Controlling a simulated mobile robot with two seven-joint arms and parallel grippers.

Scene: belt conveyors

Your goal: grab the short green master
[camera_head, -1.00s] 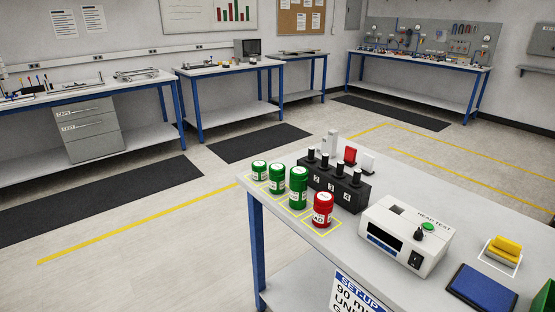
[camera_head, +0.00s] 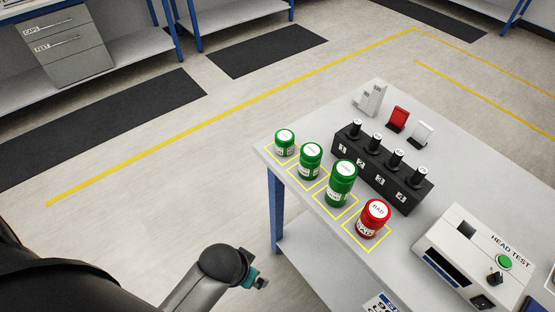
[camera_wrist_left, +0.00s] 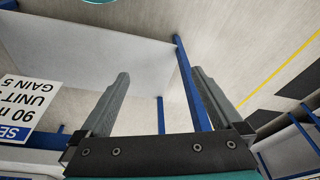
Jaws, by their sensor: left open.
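The short green master (camera_head: 284,144) is the smallest of three green jars with white lids and labels. It stands upright in a yellow-outlined square at the table's far left corner. A medium green jar (camera_head: 310,163) and a tall green jar (camera_head: 341,186) follow in the row, then a red jar (camera_head: 374,218) marked BAD. My left gripper (camera_head: 258,281) is low, beside the table's left edge and well apart from the jars. In the left wrist view its two fingers (camera_wrist_left: 160,75) are spread and empty. No jar shows in that view. My right gripper is out of view.
A HEAD TEST box (camera_head: 470,258) is at lower right. Small grey, red and white stands are behind. The table's left edge and blue leg (camera_head: 275,210) are near my arm.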

